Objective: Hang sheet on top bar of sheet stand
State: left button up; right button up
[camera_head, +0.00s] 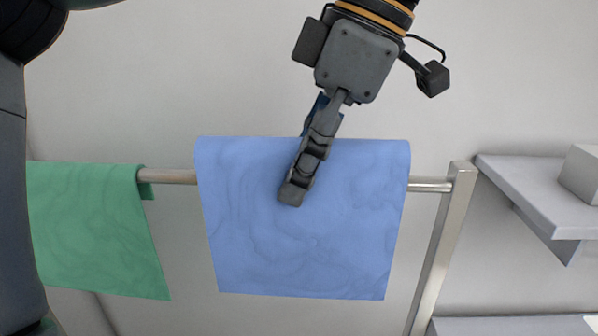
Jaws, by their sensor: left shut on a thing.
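A blue sheet (345,225) hangs over the top bar (428,184) of the metal sheet stand (442,240), to the right of the bar's middle. One finger lies across the sheet's front. The other finger and the sheet's back side are mostly hidden. My right gripper is not in view.
A green sheet (90,225) hangs on the same bar at the left, with a gap of bare bar between the two sheets. A grey wall shelf (530,190) with a light box (582,172) is at the right. Another pale surface (515,326) shows at the lower right.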

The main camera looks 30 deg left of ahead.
pick_arm(q)
jog(key=shift+w+a, duration=0.6)
jog(key=shift+w, duration=0.6)
jog(key=shift+w+a, duration=0.55)
jog(key=shift+w, duration=0.6)
jog(key=shift+w+a, duration=0.6)
jog(key=shift+w, duration=0.6)
jog(key=shift+f+b, duration=2)
jog(key=shift+f, duration=0.95)
jog(key=shift+f+b, duration=0.3)
jog(key=shift+f, duration=0.2)
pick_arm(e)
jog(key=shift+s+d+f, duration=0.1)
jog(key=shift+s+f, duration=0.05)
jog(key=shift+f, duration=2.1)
pick_arm(q)
jog(key=o, duration=1.2)
jog(key=shift+c, duration=0.2)
